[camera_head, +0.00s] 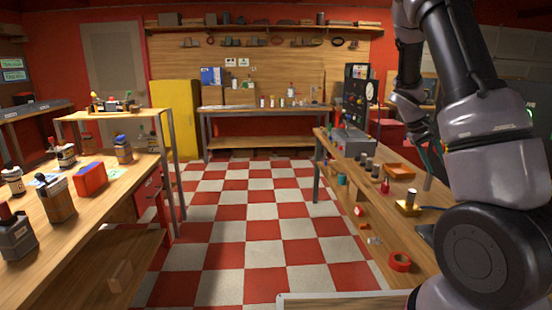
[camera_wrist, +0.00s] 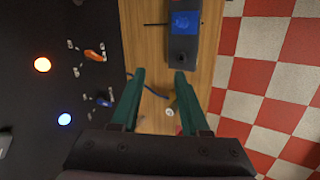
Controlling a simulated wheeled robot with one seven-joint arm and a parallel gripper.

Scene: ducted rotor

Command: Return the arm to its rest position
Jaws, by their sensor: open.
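My arm rises on the right of the head view, folded upward, with its forearm hanging down over the right-hand workbench (camera_head: 335,160). My gripper (camera_head: 426,160) shows only partly there, with a teal finger near the dark wrist. In the wrist view my gripper (camera_wrist: 158,76) has its two green fingers well apart, with nothing held between them. Below the fingers lies a wooden bench surface (camera_wrist: 143,50). A dark device with a blue screen (camera_wrist: 184,22) stands on it beyond the fingertips.
The right bench holds an orange tray (camera_head: 399,171) and a red tape roll (camera_head: 400,261). A left bench carries bottles and a red box (camera_head: 90,179). The checkered floor (camera_head: 245,220) between is clear. A dark panel (camera_wrist: 40,110) with orange and blue lights lies left in the wrist view.

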